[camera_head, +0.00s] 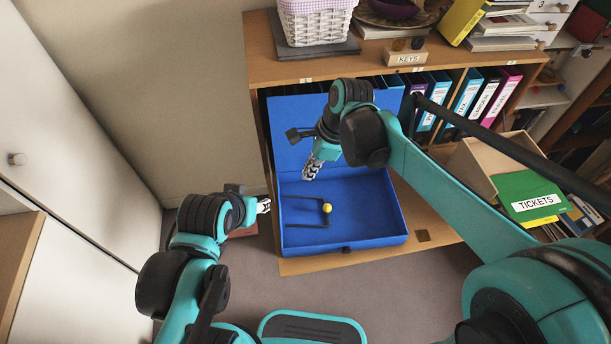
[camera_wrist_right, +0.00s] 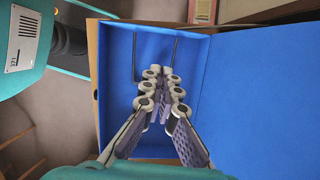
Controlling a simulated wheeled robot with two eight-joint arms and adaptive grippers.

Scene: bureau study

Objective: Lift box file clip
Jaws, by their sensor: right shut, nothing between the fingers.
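An open blue box file (camera_head: 375,222) lies on the wooden shelf, its blue lid (camera_head: 292,117) standing up behind it. The clip is a black wire frame (camera_head: 304,225) with a yellow knob (camera_head: 327,208) on the box floor. My right gripper (camera_head: 309,174) is shut and empty above the back of the box, apart from the clip. In the right wrist view its fingers (camera_wrist_right: 162,72) hide part of the clip's wire (camera_wrist_right: 135,62); the knob does not show there. My left gripper (camera_head: 265,205) is beside the box's left wall; its finger opening is unclear.
Binders (camera_head: 465,95) stand behind the box. A wooden holder with a green TICKETS folder (camera_head: 533,200) is at right. A KEYS block (camera_head: 405,56) and a white basket (camera_head: 315,22) sit on top. White cupboard doors (camera_head: 65,130) are at left.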

